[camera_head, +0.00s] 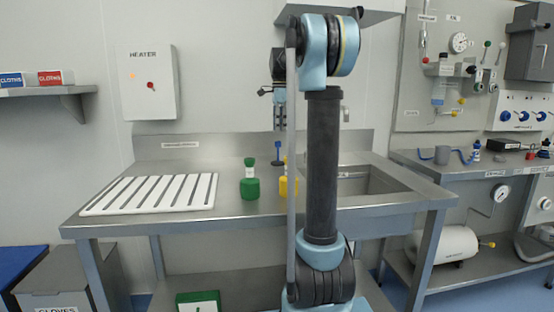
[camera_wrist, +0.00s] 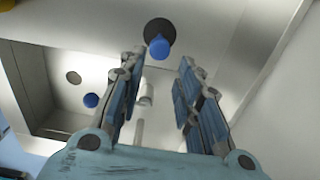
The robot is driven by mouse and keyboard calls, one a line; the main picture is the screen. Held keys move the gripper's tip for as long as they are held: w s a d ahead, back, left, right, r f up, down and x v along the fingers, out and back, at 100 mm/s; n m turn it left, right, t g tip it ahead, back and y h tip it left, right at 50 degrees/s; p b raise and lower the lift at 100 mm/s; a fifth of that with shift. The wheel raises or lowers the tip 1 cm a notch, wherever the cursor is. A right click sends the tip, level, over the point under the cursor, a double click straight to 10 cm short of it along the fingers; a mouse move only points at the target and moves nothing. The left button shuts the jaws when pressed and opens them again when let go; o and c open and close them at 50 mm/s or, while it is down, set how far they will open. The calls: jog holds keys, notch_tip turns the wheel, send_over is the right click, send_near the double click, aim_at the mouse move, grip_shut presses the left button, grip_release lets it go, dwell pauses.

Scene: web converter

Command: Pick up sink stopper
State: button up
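The sink stopper, a black disc with a blue knob, shows at the top of the wrist view (camera_wrist: 159,45). A blue upright piece with a flat base, which looks like the same stopper, stands on the steel counter in the head view (camera_head: 278,150). My gripper is open and empty in the wrist view (camera_wrist: 160,62), its fingers apart with the stopper just beyond the tips, roughly between them. In the head view my gripper (camera_head: 279,95) hangs above the counter, partly hidden by my arm. The gap between fingertips and stopper is hard to judge.
A sink basin (camera_head: 370,182) lies right of my arm. A green container (camera_head: 250,188) and a yellow one (camera_head: 284,187), partly behind my arm, stand on the counter. A white slatted rack (camera_head: 150,192) covers the left side. A heater box (camera_head: 147,82) hangs on the wall.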

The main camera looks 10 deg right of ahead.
aim_at(279, 142)
notch_tip(279, 142, down, 8)
jog(key=shift+s+a+r, duration=0.1)
jog(key=shift+a+f, duration=0.15)
jog(key=shift+f, duration=1.15)
jog(key=shift+a+f, duration=0.1)
jog(key=shift+f, duration=1.15)
jog(key=shift+c, duration=0.3)
grip_shut()
